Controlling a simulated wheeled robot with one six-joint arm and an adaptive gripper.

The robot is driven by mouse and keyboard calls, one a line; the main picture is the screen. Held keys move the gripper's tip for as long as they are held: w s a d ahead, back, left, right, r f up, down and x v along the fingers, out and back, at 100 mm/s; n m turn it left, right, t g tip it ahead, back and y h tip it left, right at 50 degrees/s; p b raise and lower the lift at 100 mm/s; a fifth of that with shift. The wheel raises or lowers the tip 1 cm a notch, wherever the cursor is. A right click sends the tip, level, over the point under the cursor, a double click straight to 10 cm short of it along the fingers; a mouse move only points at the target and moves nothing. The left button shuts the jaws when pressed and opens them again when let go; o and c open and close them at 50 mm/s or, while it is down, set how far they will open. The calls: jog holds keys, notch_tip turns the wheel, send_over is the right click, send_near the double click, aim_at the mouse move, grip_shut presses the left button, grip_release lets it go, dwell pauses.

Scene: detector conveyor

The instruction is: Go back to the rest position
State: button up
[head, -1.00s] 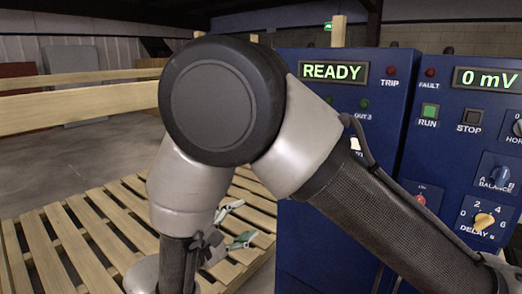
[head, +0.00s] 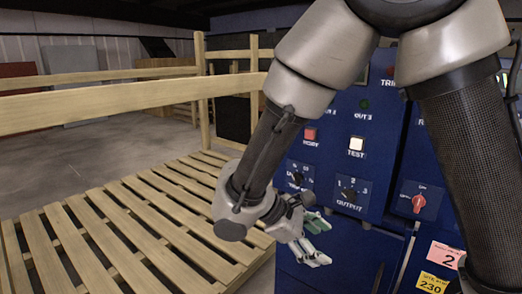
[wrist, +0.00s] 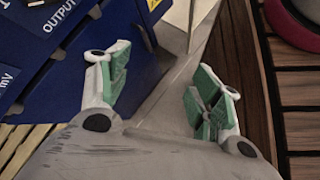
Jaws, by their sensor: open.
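My gripper (head: 314,238) hangs low in the head view, in front of the blue control cabinet (head: 300,273) and beside the slatted wooden pallet. Its green-padded fingers are apart with nothing between them. In the wrist view my gripper (wrist: 160,90) shows the same spread, empty fingers, with the blue cabinet at upper left. My arm covers part of the cabinet's upper front in the head view.
The cabinet carries a white TEST button (head: 356,144), an OUTPUT knob (head: 348,190) and a red switch (head: 418,203). The wooden pallet (head: 120,225) and a wooden rail (head: 130,98) lie at left. Open concrete floor (head: 60,165) shows beyond.

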jog(key=s+d+r+m+t+y, duration=0.1)
jog(key=s+d+r+m+y, duration=0.3)
jog(key=d+r+m, duration=0.3)
jog(key=s+d+r+m+t+y, duration=0.2)
jog(key=s+d+r+m+y, duration=0.2)
jog(key=d, duration=1.2)
notch_tip(320, 180, up, 5)
jog(key=m+y, duration=0.1)
jog(key=m, duration=0.2)
jog(key=shift+s+d+f, duration=0.15)
jog(key=shift+d+f, duration=0.05)
jog(key=shift+d, duration=0.15)
